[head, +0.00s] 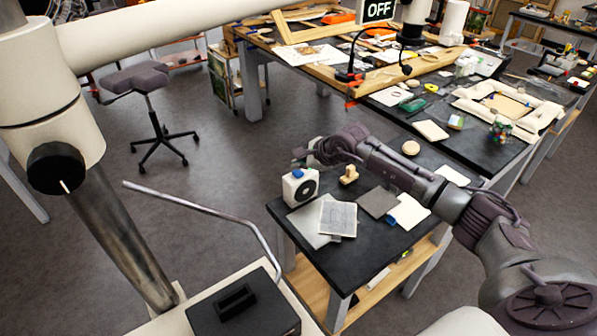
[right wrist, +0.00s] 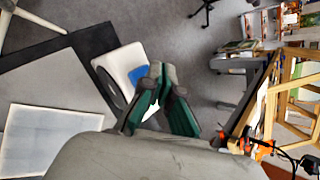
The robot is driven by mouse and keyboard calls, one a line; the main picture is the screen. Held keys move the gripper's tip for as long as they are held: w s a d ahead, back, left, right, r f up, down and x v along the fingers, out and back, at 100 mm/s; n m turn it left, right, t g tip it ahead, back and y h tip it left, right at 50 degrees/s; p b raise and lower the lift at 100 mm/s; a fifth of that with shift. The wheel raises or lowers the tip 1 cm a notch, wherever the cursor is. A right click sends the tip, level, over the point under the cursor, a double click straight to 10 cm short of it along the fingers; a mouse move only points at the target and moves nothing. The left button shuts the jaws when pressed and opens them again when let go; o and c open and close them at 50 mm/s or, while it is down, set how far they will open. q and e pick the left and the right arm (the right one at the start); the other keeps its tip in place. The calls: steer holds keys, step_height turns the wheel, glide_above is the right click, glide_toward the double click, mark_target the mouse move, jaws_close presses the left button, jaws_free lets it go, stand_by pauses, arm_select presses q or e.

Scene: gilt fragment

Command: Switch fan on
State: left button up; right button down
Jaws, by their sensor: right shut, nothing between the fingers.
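The fan also shows in the right wrist view (right wrist: 115,60), with the blue switch (right wrist: 138,76) beside my fingers. My right gripper (head: 301,156) is shut and empty, just above and behind the fan's top. Its green-sided fingertips (right wrist: 156,72) overlap the switch's edge in the wrist view; I cannot tell whether they touch it. My left gripper is not in view.
A sign reading OFF (head: 378,10) stands at the back. On the black table (head: 294,226) beside the fan lie a wooden piece (head: 349,174), a printed sheet (head: 338,217) and a grey square (head: 377,202). A stool (head: 142,80) stands on open floor at left.

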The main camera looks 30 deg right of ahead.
mark_target(300, 173)
steer(key=shift+r+p, duration=1.2)
steer(key=shift+r, duration=1.8)
steer(key=shift+f, duration=0.1)
